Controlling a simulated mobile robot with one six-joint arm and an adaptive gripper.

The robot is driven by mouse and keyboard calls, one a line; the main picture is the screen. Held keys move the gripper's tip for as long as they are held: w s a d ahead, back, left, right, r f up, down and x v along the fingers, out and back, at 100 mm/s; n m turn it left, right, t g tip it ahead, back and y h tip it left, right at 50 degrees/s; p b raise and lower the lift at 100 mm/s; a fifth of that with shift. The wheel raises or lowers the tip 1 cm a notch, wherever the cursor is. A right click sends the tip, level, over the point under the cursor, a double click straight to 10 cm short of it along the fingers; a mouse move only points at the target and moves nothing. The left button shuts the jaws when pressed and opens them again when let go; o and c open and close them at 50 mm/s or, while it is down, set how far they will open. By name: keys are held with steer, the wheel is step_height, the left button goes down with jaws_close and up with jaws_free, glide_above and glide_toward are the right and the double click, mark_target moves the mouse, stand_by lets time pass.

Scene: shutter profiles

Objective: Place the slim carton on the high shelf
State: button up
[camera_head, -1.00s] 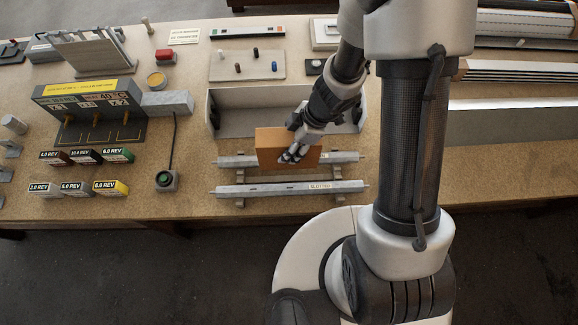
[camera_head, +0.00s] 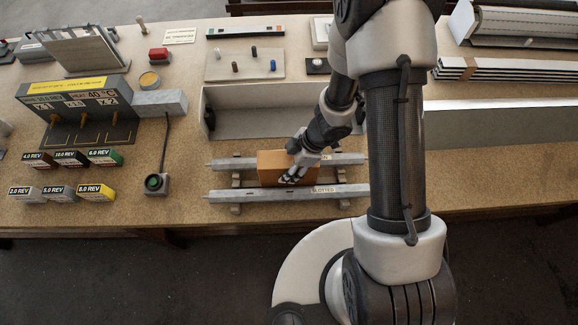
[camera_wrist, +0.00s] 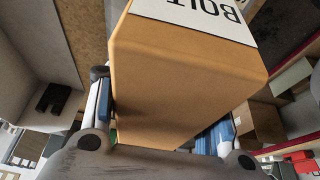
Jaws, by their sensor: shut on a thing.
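An orange-brown carton (camera_head: 272,168) is in my gripper (camera_head: 293,177), over the two grey rails on the bench in the head view. In the wrist view the carton (camera_wrist: 185,80) fills the middle, with a white label reading "BOLT" at its top. My fingers lie along both sides of it. Whether the carton touches the rails, I cannot tell. No high shelf can be clearly picked out in either view.
A grey open trough (camera_head: 250,120) stands behind the rails. The front rail (camera_head: 230,194) bears a small label. Several small REV boxes (camera_head: 57,192) and a block with pegs (camera_head: 75,95) stand at the left. Long slats (camera_head: 500,70) lie at the right.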

steer(key=shift+f+b, duration=0.3)
steer(key=shift+f, duration=0.25)
steer(key=o, duration=1.4)
